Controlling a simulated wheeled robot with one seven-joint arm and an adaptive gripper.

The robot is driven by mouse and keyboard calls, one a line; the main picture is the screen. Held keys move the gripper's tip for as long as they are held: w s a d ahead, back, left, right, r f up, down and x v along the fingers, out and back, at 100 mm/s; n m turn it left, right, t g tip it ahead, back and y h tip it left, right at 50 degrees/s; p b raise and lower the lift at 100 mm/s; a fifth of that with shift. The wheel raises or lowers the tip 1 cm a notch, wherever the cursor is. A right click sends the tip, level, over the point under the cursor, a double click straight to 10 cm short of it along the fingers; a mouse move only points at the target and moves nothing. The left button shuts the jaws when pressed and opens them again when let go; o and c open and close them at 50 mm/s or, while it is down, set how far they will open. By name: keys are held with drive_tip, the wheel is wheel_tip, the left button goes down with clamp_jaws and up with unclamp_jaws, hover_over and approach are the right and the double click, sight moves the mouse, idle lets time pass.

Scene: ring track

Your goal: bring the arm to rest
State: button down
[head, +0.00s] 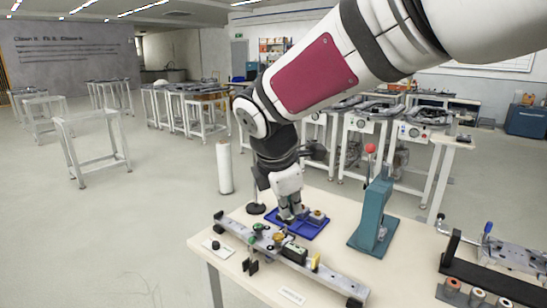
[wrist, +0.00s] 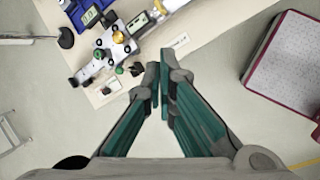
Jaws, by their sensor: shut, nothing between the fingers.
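My gripper (head: 288,217) shows in the head view at the end of my white and red arm, pointing down over the back left part of the light wooden table (head: 228,267). Behind it in that picture lies a blue tray (head: 312,230) with small parts. In the wrist view my gripper (wrist: 159,82) has its two green fingers together at the tips, with nothing between them. The fingertips appear past the table's edge in that view, with floor beneath much of the gripper.
A rail fixture (head: 290,258) with several small parts lies along the table front. A teal press (head: 375,215) with a red knob stands to the right. A dark fixture (head: 490,280) is at the far right. A white cylinder (head: 224,168) stands behind the table. Open floor lies left.

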drive_tip(key=s+d+r+m, duration=0.3)
drive_tip(key=s+d+m, duration=1.2)
drive_tip(key=s, duration=0.3)
drive_tip(key=s+d+f+m+y, duration=0.2)
drive_tip(key=s+m, duration=0.4)
drive_tip(key=s, duration=0.2)
drive_tip(key=shift+f+m, duration=0.3)
drive_tip(key=shift+f, duration=0.1)
